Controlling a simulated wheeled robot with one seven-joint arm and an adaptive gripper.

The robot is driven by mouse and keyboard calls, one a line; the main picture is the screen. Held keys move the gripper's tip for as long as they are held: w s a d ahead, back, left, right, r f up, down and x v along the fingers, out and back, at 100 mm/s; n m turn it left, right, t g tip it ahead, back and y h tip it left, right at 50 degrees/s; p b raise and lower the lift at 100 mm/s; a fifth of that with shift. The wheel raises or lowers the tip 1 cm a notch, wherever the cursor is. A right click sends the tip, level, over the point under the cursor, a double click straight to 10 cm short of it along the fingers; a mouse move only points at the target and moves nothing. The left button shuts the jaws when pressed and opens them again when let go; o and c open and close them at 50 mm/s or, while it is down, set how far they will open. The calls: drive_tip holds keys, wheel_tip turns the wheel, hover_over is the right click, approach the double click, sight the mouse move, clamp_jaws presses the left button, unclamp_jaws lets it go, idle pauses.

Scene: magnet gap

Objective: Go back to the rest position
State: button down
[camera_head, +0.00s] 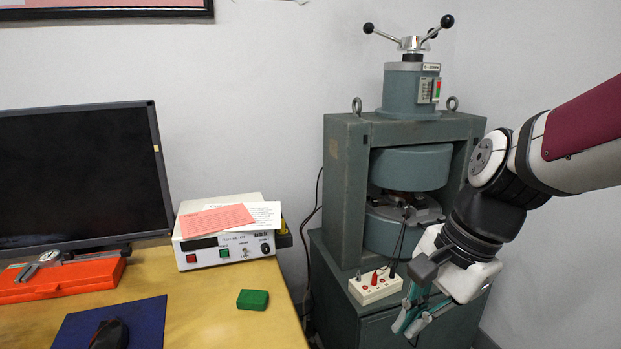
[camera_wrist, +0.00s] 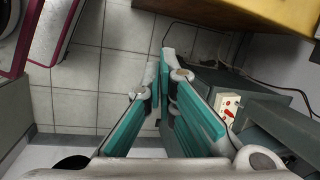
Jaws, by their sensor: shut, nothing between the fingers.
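My gripper (camera_head: 411,322) hangs at the lower right in the head view, in front of the grey-green cabinet under the magnet. Its teal fingers point down and left, are shut and hold nothing. In the wrist view the teal fingers (camera_wrist: 160,82) come together over the tiled floor. The magnet (camera_head: 351,190) is a large grey-green frame with two round poles and a gap between them. Something metallic with dark leads sits in the gap, partly hard to make out. My arm covers part of the magnet's right side.
A white terminal box (camera_head: 375,287) with red and black plugs stands on the cabinet (camera_head: 345,320), close to my gripper. The wooden desk (camera_head: 200,310) at left holds a monitor (camera_head: 80,175), a white meter (camera_head: 228,250), a green block (camera_head: 253,299) and an orange case (camera_head: 65,277).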

drive_tip(key=s+d+r+n+h, duration=0.1)
drive_tip(key=s+d+n+h, duration=0.1)
drive_tip(key=s+n, duration=0.6)
drive_tip(key=s+d+r+n+h, duration=0.1)
drive_tip(key=s+d+r+n, duration=0.2)
drive_tip(key=s, duration=0.9)
wheel_tip(320, 180, up, 23)
drive_tip(key=t+p, duration=0.3)
drive_tip(key=p, duration=2)
drive_tip(key=shift+n, duration=0.4)
drive_tip(key=shift+w, duration=0.1)
